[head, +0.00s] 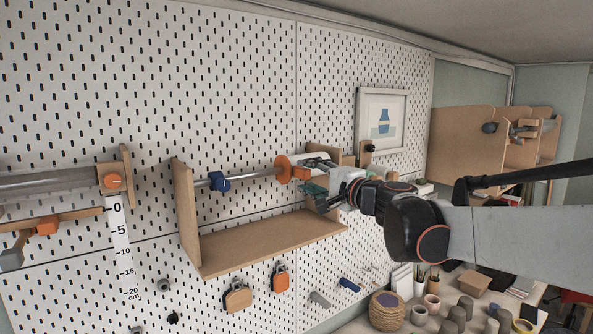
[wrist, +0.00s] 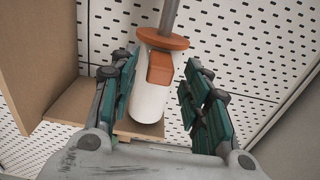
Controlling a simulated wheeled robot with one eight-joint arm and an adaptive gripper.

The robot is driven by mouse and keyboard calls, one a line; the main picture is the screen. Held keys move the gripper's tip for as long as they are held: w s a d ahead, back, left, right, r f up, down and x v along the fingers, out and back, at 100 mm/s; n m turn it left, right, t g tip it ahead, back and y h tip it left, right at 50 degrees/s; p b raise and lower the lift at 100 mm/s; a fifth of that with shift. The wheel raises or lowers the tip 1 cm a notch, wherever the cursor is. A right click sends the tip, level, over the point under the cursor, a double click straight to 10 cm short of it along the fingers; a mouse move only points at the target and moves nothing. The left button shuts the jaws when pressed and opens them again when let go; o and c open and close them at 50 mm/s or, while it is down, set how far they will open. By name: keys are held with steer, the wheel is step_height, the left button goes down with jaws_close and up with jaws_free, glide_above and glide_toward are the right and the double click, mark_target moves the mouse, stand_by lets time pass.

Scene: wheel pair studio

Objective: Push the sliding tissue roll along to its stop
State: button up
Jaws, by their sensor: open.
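The tissue roll, a white cylinder (wrist: 147,103) with an orange disc (wrist: 161,38) at one end and an orange block (wrist: 160,68) on its side, sits on a grey rod (wrist: 169,15). In the head view the orange disc (head: 283,168) shows beside my gripper, which hides much of the roll. A blue collar (head: 219,182) is on the rod farther left, apart from the disc. My gripper (head: 312,178) is open at the roll; its green-padded fingers (wrist: 158,72) stand either side of the roll and block. I cannot tell whether they touch.
The rod runs between upright wooden end panels; the left one (head: 186,214) stands above a wooden shelf (head: 270,243). A pegboard (head: 235,80) is close behind. A framed picture (head: 382,119) hangs at right. The shelf top looks clear.

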steer(key=shift+x, duration=1.7)
steer(key=shift+d, duration=0.1)
jaws_close()
